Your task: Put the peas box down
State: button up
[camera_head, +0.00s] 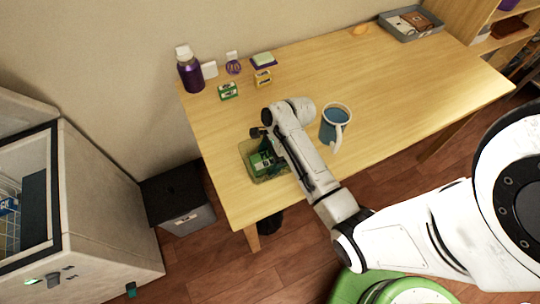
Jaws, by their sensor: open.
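A green box (262,162), which looks like the peas box, lies in a shallow greenish see-through tray (248,149) near the table's left front edge. My gripper (262,134) is at the tray's upper side, just beside the box, and is open. My arm comes in from the lower right and hides part of the tray's right side. Whether the jaws still touch the box is too small to tell.
The wooden table (390,80) holds a blue mug (334,122) right of my arm, a purple bottle (189,72), a small green box (228,91) and other small items at the back left. A grey tray (408,31) is at the far right. The table's middle is clear.

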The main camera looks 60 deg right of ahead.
jog(key=v, duration=1.2)
jog(key=s+a+f+n+g+h, duration=0.1)
jog(key=s+a+n, duration=0.4)
jog(key=n, duration=0.7)
jog(key=s+a+f+n+h, duration=0.1)
jog(key=s+a+n+h, duration=0.2)
jog(key=s+a+n, duration=0.3)
jog(key=a+n, duration=0.4)
jog(key=n, duration=0.2)
jog(key=shift+n+g, duration=0.4)
notch_tip(320, 180, down, 2)
jog(key=shift+f+b, duration=0.2)
jog(key=shift+b, duration=0.85)
